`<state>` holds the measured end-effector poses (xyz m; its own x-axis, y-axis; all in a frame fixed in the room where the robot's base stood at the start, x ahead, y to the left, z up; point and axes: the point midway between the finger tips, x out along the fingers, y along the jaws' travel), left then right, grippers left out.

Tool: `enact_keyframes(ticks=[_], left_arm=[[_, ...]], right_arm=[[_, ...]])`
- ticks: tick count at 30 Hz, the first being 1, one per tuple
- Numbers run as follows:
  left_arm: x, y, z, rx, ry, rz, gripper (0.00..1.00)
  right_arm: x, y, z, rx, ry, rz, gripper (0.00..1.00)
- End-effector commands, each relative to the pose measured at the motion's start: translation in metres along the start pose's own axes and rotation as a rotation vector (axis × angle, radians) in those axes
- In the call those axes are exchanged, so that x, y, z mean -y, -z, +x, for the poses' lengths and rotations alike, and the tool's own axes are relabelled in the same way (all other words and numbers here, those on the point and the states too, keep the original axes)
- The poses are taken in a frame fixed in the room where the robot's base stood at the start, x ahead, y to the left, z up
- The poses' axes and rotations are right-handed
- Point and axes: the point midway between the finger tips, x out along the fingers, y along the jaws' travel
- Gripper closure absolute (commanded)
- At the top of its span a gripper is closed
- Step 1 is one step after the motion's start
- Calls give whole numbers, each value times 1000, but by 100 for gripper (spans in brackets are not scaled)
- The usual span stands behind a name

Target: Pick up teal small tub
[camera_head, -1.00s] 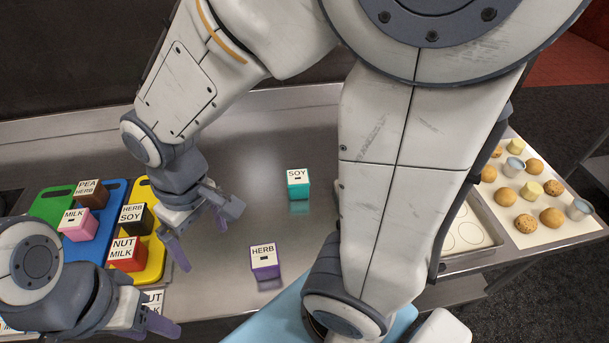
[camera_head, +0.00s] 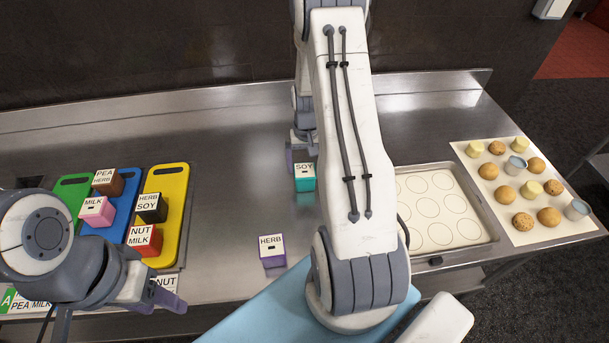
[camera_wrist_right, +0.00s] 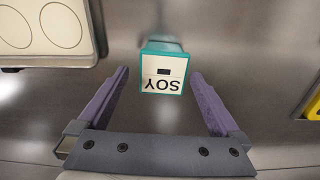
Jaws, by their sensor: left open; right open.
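The teal small tub (camera_head: 304,178), with a white lid marked SOY, stands on the steel counter. In the right wrist view the teal tub (camera_wrist_right: 164,70) lies between and slightly beyond the tips of my right gripper (camera_wrist_right: 159,72). Its purple fingers are open on either side of it, with gaps showing. In the head view my right gripper (camera_head: 301,160) is at the tub, and one finger shows on its left; my arm hides part of the rest. My left gripper (camera_head: 118,322) is open and empty at the lower left, apart from the tub.
A purple HERB tub (camera_head: 271,251) stands nearer on the counter. Green, blue and yellow boards (camera_head: 168,205) with several labelled tubs lie at left. A tray with circles (camera_head: 440,210) and a sheet of buns (camera_head: 512,225) are at right. Counter between boards and teal tub is clear.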

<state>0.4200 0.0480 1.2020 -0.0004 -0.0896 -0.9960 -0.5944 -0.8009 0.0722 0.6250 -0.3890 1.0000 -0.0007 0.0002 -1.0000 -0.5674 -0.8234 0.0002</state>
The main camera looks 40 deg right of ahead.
Motion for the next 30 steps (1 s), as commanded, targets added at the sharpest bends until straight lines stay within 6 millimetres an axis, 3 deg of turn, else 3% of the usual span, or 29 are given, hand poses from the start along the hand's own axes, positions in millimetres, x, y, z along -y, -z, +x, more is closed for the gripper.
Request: enact_keyframes(ticks=[7, 12, 18, 26, 30], left_arm=[[-1, 1, -11, 0, 0, 2, 50], [-2, 1, -26, 0, 0, 4, 50], [-2, 2, -30, 0, 0, 5, 50], [-2, 2, -30, 0, 0, 5, 50], [-2, 2, -30, 0, 0, 5, 50]], right_arm=[[2, 0, 14, 3, 0, -2, 0], [5, 2, 35, 4, 0, -2, 0], [4, 3, 55, 1, 0, -1, 0], [4, 4, 58, -1, 0, -1, 0], [4, 3, 58, -1, 0, -1, 50]])
